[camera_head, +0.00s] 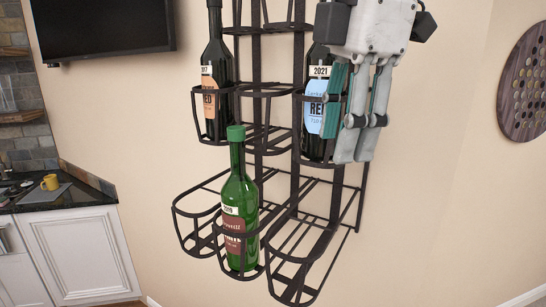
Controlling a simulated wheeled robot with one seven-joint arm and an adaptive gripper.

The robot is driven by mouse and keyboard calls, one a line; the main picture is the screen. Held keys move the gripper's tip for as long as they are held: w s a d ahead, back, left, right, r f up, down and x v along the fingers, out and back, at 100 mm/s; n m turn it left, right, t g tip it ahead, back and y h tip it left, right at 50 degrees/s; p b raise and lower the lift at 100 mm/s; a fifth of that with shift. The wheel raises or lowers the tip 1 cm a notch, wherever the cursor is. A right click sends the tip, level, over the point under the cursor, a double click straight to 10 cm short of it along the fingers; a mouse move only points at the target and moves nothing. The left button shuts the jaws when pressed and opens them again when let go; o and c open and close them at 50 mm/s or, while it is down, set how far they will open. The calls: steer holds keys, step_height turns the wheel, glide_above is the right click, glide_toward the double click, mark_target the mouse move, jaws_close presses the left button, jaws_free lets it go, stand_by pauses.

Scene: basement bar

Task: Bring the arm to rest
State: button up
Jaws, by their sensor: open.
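My gripper (354,140) is at the upper right, its fingers pointing down. It is open and seems empty. It is in front of or beside a dark wine bottle with a blue label marked 2021 (314,115) and partly covers that bottle. Whether they touch cannot be told. The blue-label bottle stands in a basket of a black wire wine rack (294,170) on the wall.
A dark bottle with an orange label (217,70) stands in the rack's upper left basket. A green bottle (240,195) stands in a lower basket; other lower baskets are empty. A television (100,25), counter (70,197) and round wall piece (522,85) flank the rack.

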steer(key=s+d+f+m+t, duration=0.2)
steer(key=s+d+f+m, duration=0.25)
steer(key=f+m, duration=0.5)
steer(key=s+d+f+m+t, duration=0.2)
steer(key=s+d+f+m, duration=0.2)
steer(key=d+f+m, duration=0.5)
steer(key=w+a+f+m+b, duration=0.2)
steer(key=w+f+b, duration=0.4)
steer(key=w, duration=0.3)
steer(key=shift+a+f+m+h+b, duration=0.3)
steer(key=shift+f+m+h+b, duration=0.1)
steer(key=shift+b, duration=0.25)
